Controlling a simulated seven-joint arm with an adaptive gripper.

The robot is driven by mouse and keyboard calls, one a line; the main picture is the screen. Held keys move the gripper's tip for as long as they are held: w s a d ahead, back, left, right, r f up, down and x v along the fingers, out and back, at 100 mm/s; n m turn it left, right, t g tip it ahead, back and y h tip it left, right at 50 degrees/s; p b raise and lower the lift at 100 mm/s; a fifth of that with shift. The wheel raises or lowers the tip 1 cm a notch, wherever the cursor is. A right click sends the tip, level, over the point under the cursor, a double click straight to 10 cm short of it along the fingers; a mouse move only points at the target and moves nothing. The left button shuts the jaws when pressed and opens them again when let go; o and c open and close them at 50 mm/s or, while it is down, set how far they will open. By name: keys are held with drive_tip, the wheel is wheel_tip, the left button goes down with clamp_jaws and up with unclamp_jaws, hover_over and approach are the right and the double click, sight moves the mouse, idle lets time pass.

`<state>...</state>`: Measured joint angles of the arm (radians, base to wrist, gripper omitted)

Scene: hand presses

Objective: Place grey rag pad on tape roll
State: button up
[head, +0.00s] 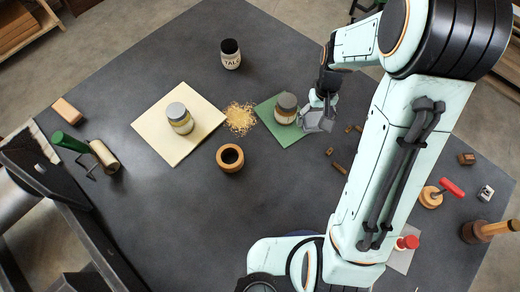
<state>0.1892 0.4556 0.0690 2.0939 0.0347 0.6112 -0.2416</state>
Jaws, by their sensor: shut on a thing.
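My gripper (325,100) is right of the green sheet, pointing down, its fingers small and partly hidden. It is shut on a grey, folded-looking piece, which I take for the grey rag pad (315,123). The pad is close to the jar on the green sheet; I cannot tell whether it touches the jar or the table. A brown ring with a dark centre, which I take for the tape roll (230,158), lies on the table left of and nearer than my gripper. Nothing is seen on top of it.
A jar (286,108) stands on the green sheet (282,136). Another jar (180,118) stands on a cream board (165,146). Shavings (240,118) lie between them. A dark-topped tin (230,54) stands behind. Small wooden pieces (338,167) lie to the right. The table's front middle is clear.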

drive_tip(key=a+n, duration=0.4)
drive_tip(key=a, duration=0.7)
drive_tip(key=n, duration=0.4)
hover_over(231, 159)
wheel_tip(231, 159, down, 6)
drive_tip(key=shift+f, duration=0.2)
drive_tip(key=shift+a+f, duration=0.1)
drive_tip(key=shift+f, duration=0.2)
drive_tip(key=shift+f, duration=0.1)
drive_tip(key=o, duration=1)
